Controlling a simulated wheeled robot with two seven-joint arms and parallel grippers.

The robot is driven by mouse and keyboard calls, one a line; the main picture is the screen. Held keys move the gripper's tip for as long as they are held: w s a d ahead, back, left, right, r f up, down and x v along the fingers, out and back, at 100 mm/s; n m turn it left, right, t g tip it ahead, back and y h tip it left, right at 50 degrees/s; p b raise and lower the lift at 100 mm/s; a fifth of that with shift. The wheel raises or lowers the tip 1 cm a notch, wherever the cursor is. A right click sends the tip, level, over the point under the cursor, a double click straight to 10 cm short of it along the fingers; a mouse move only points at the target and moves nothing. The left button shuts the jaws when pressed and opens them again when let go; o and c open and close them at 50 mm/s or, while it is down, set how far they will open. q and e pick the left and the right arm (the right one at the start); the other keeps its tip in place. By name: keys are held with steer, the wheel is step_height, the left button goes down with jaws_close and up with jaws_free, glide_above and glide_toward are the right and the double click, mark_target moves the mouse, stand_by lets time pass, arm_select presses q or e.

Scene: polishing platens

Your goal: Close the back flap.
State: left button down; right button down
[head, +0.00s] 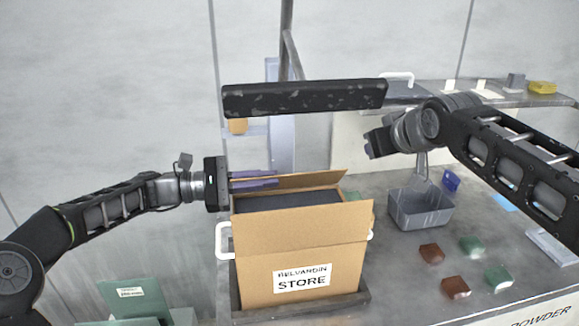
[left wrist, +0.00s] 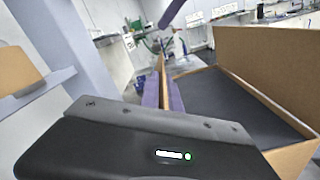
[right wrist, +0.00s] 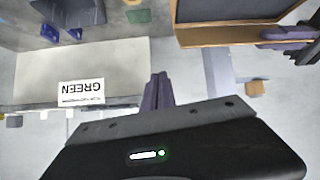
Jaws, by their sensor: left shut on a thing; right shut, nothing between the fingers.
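The cardboard box (head: 255,270), labelled "BELVARDIN STORE", stands upright with a dark surface (head: 290,200) inside. Its back flap (head: 300,181) stands up along the far edge and also shows in the right wrist view (right wrist: 215,35). The front flap (head: 300,222) is raised too. My left gripper (head: 255,182) is at the left end of the back flap, its purple fingers (left wrist: 163,92) shut on the flap's edge. My right gripper (right wrist: 158,90) is shut and empty, held above the table, right of and behind the box. Its fingertips are hard to make out in the head view.
A dark bar (head: 305,97) hangs above and behind the box. A grey bin (head: 420,208) and several red and green blocks (head: 455,287) lie to the right. The box sits in a dark tray (head: 350,299) with white handles. Green items (head: 135,298) are at lower left.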

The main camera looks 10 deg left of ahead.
arm_select(q)
steer(key=shift+f, duration=0.15)
arm_select(e)
steer(key=s+a+m, duration=0.1)
steer(key=s+a, duration=0.9)
steer(key=a, duration=0.4)
steer(key=shift+s+a+r+m, duration=0.2)
steer(key=shift+a+r+m, duration=0.1)
steer(key=shift+r+m, duration=0.15)
steer(key=x, duration=1)
steer(key=shift+w, duration=0.2)
steer(key=shift+d+r, duration=0.1)
steer(key=shift+r, duration=0.05)
